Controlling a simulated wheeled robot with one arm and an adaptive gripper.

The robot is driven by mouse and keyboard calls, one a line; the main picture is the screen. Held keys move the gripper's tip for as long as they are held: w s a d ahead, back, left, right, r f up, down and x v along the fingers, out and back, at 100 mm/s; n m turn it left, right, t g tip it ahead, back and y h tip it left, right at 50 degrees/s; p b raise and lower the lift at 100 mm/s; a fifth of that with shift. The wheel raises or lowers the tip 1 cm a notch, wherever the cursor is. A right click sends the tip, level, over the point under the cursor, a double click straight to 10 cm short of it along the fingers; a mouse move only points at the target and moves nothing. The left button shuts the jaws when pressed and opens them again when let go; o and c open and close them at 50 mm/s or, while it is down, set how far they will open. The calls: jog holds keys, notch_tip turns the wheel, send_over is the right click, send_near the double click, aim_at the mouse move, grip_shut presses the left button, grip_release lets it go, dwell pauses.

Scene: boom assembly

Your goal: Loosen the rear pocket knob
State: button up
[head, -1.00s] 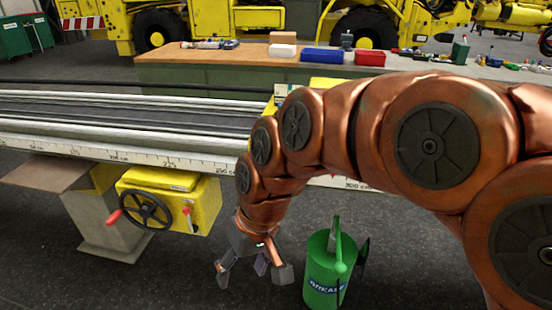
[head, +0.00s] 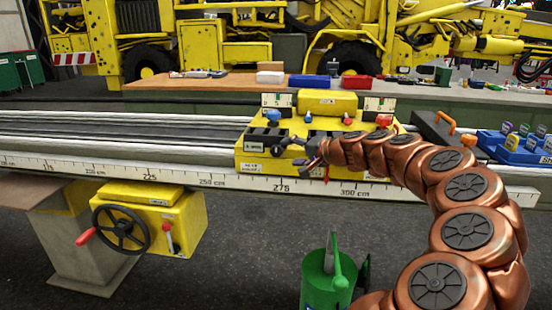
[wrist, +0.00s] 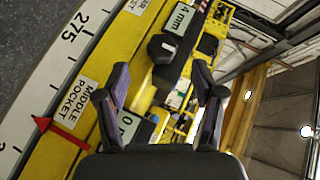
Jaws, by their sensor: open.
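The yellow carriage (head: 243,160) sits on the long rail. Black blocks line its top, and small blue (head: 271,116) and red (head: 383,120) knobs stand behind them. A small front label at its left end is unreadable in the head view, so I cannot tell the rear pocket knob for certain. My gripper (head: 296,154) is at the carriage's front, left of its middle. In the wrist view my gripper (wrist: 164,82) is open, with nothing clearly between its fingers. A black knob-like part (wrist: 160,48) by a "4 mm" plate (wrist: 181,19) lies just beyond. A "MIDDLE POCKET" label (wrist: 86,100) shows left.
A red pointer (wrist: 58,135) is near the scale in the wrist view. A black fixture with an orange handle (head: 445,120) and a blue tray (head: 505,147) are at right. A green grease can (head: 320,292) stands below. The handwheel box (head: 185,225) is left.

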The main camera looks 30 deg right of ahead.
aim_at(277, 152)
jog(key=shift+x, duration=3.7)
jog(key=shift+a+r, duration=0.1)
jog(key=shift+a, duration=0.05)
jog(key=shift+c, duration=0.2)
jog(key=c, duration=1.1)
